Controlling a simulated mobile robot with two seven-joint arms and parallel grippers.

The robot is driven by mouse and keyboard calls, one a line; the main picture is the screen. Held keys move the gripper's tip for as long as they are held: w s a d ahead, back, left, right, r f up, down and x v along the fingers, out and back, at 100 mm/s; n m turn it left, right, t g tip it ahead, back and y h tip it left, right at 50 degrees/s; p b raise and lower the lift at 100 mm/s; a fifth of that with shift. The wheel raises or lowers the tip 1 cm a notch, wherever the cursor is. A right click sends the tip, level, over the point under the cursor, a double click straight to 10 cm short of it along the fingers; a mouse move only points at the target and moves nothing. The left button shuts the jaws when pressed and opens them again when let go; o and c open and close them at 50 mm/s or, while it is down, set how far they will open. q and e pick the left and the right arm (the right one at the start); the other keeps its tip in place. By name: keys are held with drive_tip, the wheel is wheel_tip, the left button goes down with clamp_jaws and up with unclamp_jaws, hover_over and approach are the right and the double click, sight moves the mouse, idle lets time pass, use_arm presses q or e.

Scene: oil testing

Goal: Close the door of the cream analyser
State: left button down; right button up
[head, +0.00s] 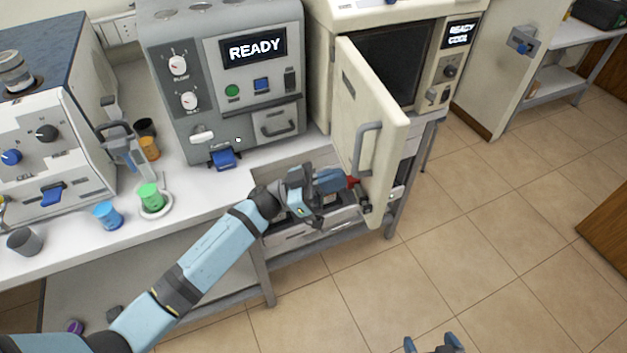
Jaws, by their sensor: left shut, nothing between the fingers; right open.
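The cream analyser (325,22) stands at the back centre-right, with a dark chamber opening (395,65). Its cream door (365,105) stands wide open, hinged on the left and swung out toward me. A grey bar handle (366,150) is on the door face I see, near the free edge. My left gripper (349,183) is shut and empty beside the lower part of that face; its red tips are at or close to the door, and contact is unclear. My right gripper (434,343) is open and empty at the bottom edge, well away from the door, its lower part cut off.
A grey machine (225,70) reading READY stands left of the analyser. Blue (108,216) and green (151,198) cups stand on the white bench at left. An open drawer (305,232) lies below my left gripper. The tiled floor (490,230) at right is clear.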

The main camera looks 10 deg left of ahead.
use_arm(q)
drive_tip(key=shift+w+d+r, duration=0.1)
drive_tip(key=shift+d+r, duration=0.15)
drive_tip(key=shift+d, duration=0.2)
